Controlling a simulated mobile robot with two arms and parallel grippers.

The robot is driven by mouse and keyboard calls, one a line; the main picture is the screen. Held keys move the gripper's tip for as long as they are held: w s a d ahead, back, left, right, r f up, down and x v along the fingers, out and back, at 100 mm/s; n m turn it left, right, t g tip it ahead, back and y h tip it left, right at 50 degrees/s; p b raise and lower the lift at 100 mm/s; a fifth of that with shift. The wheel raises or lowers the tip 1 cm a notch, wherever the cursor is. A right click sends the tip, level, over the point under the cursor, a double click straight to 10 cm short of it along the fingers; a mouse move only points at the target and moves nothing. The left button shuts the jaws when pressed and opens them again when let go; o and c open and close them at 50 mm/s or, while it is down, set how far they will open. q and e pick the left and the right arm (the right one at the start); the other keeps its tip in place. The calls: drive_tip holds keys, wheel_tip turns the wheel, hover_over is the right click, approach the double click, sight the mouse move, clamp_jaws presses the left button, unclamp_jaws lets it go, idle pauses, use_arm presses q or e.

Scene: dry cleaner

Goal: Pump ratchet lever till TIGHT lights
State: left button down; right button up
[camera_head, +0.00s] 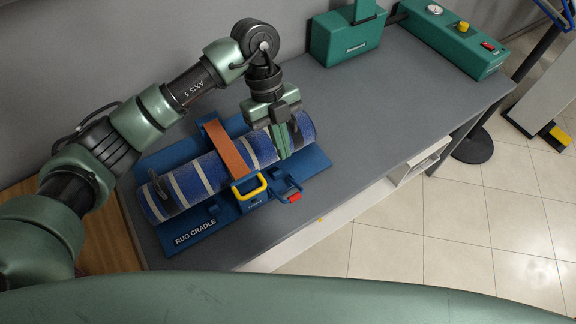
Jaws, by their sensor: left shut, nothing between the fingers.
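A blue rug cradle (190,240) lies on the grey worktop and bears a rolled blue rug (205,177) with pale stripes. An orange-brown strap (226,150) crosses over the roll. At the strap's front end is a yellow handle (249,188) over a small blue box (255,204) with a label too small to read. Beside it is a blue piece with a red end (294,197). No lit light can be made out. My left gripper (285,153) is shut and empty, pointing down over the roll's right part, behind the yellow handle. My right gripper is out of view.
A green machine (345,42) and a long green box (452,45) with a gauge, yellow knob and red switch stand at the back right. The worktop (385,115) right of the cradle is clear. Its front edge runs close to the cradle.

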sight(294, 195)
use_arm(q)
drive_tip(key=p+x, duration=0.4)
drive_tip(key=x, duration=0.8)
drive_tip(key=shift+f, duration=0.65)
drive_tip(key=shift+w+f, duration=0.1)
